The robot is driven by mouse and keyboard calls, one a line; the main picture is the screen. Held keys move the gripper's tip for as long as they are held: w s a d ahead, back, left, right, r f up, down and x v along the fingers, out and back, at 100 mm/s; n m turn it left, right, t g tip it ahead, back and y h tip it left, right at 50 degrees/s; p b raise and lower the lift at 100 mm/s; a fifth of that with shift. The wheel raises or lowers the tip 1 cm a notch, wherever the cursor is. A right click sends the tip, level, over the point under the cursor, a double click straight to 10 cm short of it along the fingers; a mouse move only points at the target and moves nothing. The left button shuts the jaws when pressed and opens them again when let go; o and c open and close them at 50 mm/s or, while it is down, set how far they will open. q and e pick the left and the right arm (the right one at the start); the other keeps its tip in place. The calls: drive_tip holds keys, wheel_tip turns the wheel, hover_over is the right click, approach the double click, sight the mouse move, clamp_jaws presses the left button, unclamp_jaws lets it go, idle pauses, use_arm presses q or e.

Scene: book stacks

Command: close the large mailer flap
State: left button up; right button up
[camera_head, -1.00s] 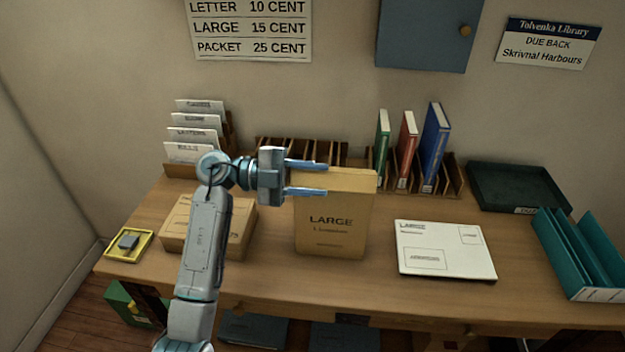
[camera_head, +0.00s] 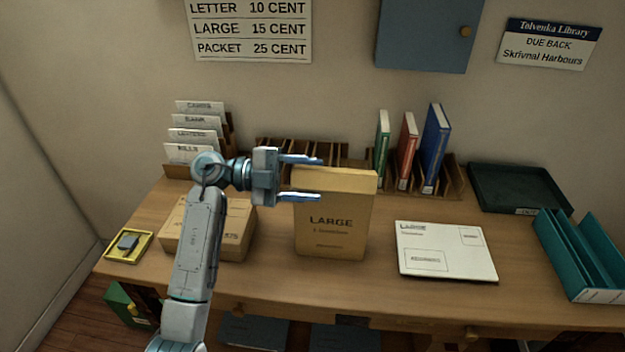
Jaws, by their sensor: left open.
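The large mailer (camera_head: 335,230) is a tan box marked LARGE, standing upright in the middle of the desk. Its top (camera_head: 335,180) shows as a lighter tan band along the upper edge; I cannot tell exactly how the flap lies. My left gripper (camera_head: 319,179) is open, its two fingers pointing right, at the mailer's upper left corner. The fingers overlap that corner in the picture, and nothing shows held between them. Whether they touch the mailer I cannot tell. My right gripper is not in view.
A tan parcel (camera_head: 238,225) lies left of the mailer, partly behind my left arm. A white LARGE envelope (camera_head: 445,250) lies flat to the right. Upright books (camera_head: 435,148) and a wooden slotted rack (camera_head: 300,152) stand behind. Bare desk shows around the envelope.

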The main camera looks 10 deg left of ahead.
use_arm(q)
drive_tip(key=a+b, duration=0.2)
drive_tip(key=a, duration=0.7)
drive_tip(key=shift+a, duration=0.35)
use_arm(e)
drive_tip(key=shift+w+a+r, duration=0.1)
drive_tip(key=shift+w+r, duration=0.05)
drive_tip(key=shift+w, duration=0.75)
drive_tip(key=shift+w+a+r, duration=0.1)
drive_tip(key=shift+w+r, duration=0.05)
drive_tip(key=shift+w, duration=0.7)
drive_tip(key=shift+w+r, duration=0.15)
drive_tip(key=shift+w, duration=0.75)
